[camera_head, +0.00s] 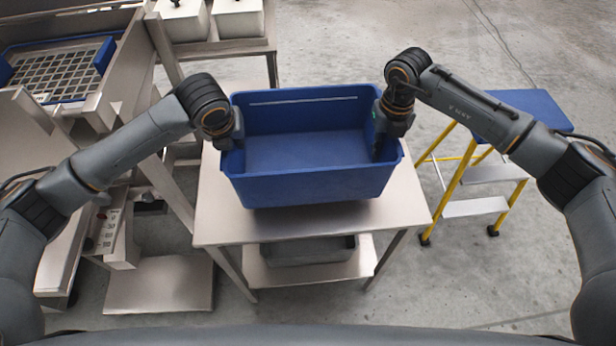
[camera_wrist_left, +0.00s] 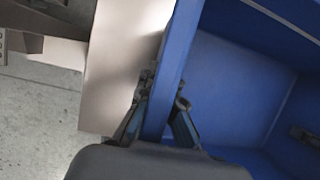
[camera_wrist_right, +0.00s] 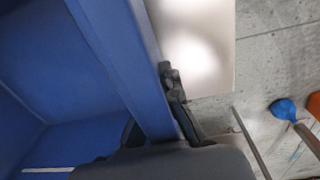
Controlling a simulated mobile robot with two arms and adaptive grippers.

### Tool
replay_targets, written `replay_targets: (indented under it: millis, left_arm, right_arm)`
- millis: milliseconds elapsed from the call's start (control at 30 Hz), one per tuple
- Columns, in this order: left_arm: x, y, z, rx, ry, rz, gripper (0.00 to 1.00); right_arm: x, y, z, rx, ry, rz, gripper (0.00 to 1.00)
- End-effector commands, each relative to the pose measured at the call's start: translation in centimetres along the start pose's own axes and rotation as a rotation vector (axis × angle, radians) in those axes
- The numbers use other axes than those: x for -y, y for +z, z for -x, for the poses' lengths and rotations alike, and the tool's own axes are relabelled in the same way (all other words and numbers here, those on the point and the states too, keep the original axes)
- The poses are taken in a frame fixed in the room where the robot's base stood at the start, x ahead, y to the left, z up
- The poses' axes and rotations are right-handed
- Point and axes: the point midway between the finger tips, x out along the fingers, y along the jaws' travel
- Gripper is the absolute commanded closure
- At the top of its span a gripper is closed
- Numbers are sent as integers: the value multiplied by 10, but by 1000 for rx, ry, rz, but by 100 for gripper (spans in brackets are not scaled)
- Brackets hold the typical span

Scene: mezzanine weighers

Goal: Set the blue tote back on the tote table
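The blue tote (camera_head: 310,188) is upright, open and empty, over the steel table (camera_head: 405,212). A dark shadow lies under its front edge; I cannot tell for sure whether its base touches the top. My left gripper (camera_head: 230,140) is at the tote's left wall; in the left wrist view its fingers (camera_wrist_left: 160,112) straddle that wall (camera_wrist_left: 178,60) and pinch it. My right gripper (camera_head: 384,135) is at the right wall; in the right wrist view one finger (camera_wrist_right: 172,85) lies along the outside of that wall (camera_wrist_right: 120,55), the other mostly hidden inside.
A yellow-legged step stool with a blue top (camera_head: 530,112) stands right of the table. A grey bin (camera_head: 308,250) sits on the table's lower shelf. Steel equipment with a grid tray (camera_head: 60,72) is on the left, and white containers (camera_head: 185,20) stand behind. Floor is open at upper right.

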Motion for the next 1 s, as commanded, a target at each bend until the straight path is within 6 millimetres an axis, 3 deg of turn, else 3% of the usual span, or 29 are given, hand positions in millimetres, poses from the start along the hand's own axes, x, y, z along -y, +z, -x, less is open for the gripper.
replay_targets:
  millis: [367, 1000]
  left_arm:
    - [0, -5, -8, -5, 3, -4, 100]
    - [-2, -20, -44, -5, 3, -4, 100]
  right_arm:
    - [-4, 1, -4, 6, 9, 5, 100]
    - [-3, 1, -43, 6, 9, 5, 100]
